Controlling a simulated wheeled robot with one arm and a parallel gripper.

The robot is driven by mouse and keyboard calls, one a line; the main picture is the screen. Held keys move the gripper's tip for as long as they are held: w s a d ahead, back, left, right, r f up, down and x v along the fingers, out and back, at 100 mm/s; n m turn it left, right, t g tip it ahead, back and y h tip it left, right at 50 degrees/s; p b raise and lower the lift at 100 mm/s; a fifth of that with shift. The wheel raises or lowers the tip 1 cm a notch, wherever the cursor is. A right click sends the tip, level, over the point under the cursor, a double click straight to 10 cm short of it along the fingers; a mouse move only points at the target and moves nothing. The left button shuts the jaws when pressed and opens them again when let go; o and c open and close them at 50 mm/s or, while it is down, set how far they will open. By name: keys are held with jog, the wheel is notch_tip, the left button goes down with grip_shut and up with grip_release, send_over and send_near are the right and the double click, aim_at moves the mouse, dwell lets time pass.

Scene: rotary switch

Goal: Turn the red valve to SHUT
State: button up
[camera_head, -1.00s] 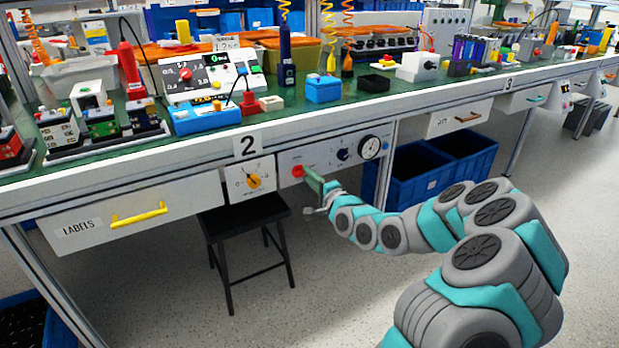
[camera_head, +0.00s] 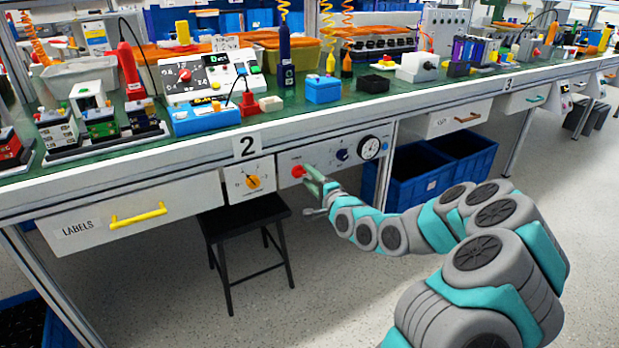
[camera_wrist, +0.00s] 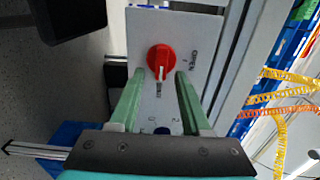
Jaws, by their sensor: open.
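The red valve (camera_head: 298,171) is a round knob on the pale panel under the bench edge, right of the yellow knob. In the wrist view the red valve (camera_wrist: 160,56) has a white pointer mark on its lower part, towards the bottom of the picture. Small lettering is printed right of it and below it; the right one seems to read OPEN, the lower one is hard to read. My gripper (camera_wrist: 159,75) is open, its green fingers to the lower left and lower right of the knob. In the head view my gripper (camera_head: 312,180) is close to the valve; contact cannot be told.
A yellow knob (camera_head: 253,182) is on a white plate to the left. A dark knob (camera_head: 342,155) and a round gauge (camera_head: 370,147) are to the right. A black stool (camera_head: 244,214) stands below, left of my gripper. Blue bins (camera_head: 405,180) are under the bench.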

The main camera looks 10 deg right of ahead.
jog(key=b+v, duration=0.1)
jog(key=v, duration=0.6)
jog(key=shift+s, duration=0.35)
jog(key=shift+d, duration=0.1)
